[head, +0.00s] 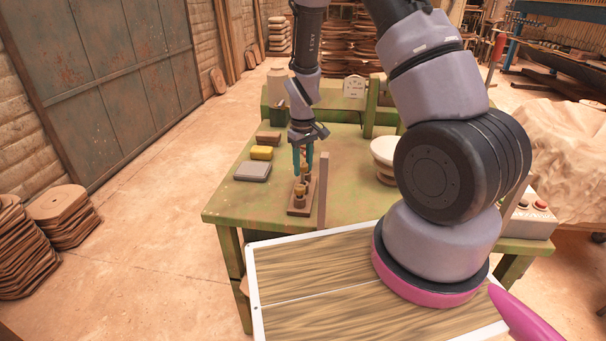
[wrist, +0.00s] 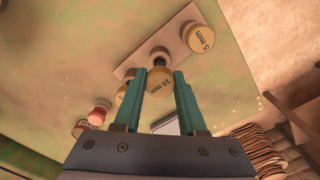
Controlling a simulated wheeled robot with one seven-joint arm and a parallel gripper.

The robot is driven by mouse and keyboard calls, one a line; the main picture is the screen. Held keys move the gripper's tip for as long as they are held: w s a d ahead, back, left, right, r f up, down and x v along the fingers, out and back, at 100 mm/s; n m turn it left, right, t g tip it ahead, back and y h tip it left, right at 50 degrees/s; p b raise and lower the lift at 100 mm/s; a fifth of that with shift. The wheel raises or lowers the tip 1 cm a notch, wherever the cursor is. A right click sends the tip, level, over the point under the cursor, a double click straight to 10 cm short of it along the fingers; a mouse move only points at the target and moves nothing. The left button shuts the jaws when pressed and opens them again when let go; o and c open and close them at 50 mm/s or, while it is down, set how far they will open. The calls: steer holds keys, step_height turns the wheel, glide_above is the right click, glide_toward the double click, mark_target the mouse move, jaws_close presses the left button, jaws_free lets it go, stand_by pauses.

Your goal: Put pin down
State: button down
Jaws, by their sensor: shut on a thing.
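My gripper (head: 303,172) points down over the green table, its teal fingers close above a small wooden pin board (head: 292,211). In the wrist view my gripper (wrist: 163,80) is shut on a brass-topped pin marked 10 mm (wrist: 160,83). A second pin, marked 5 mm (wrist: 201,38), stands at the far end of the board (wrist: 182,20). A third yellowish top (wrist: 121,94) is partly hidden behind the left finger. I cannot tell whether the lower end of the held pin touches the board or is in a hole.
An upright wooden strip (head: 323,192) stands just right of the pin board. A yellow block (head: 261,152), a grey block (head: 252,171) and a brown block (head: 268,137) lie to the left. The table's front left is clear.

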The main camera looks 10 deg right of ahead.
mark_target(303, 173)
steer(key=shift+f, duration=1.4)
steer(key=shift+f, duration=0.15)
steer(key=shift+c, duration=2.4)
jaws_free()
step_height(303, 173, up, 13)
steer(key=shift+f, duration=0.15)
step_height(303, 173, up, 12)
steer(key=s+d+m+t+y, duration=0.1)
steer(key=s+d+m+t, duration=0.1)
steer(key=m, duration=0.1)
steer(key=s+d+r+m+t, duration=0.2)
steer(key=s+r+m, duration=0.1)
steer(key=s+r, duration=0.6)
steer(key=s+d+r+m+t+y, duration=0.1)
steer(key=s+r+m+t, duration=0.1)
steer(key=s+r, duration=0.7)
steer(key=shift+d+r+m+t, duration=0.35)
steer(key=shift+d+m+t, duration=0.05)
steer(key=shift+t, duration=0.2)
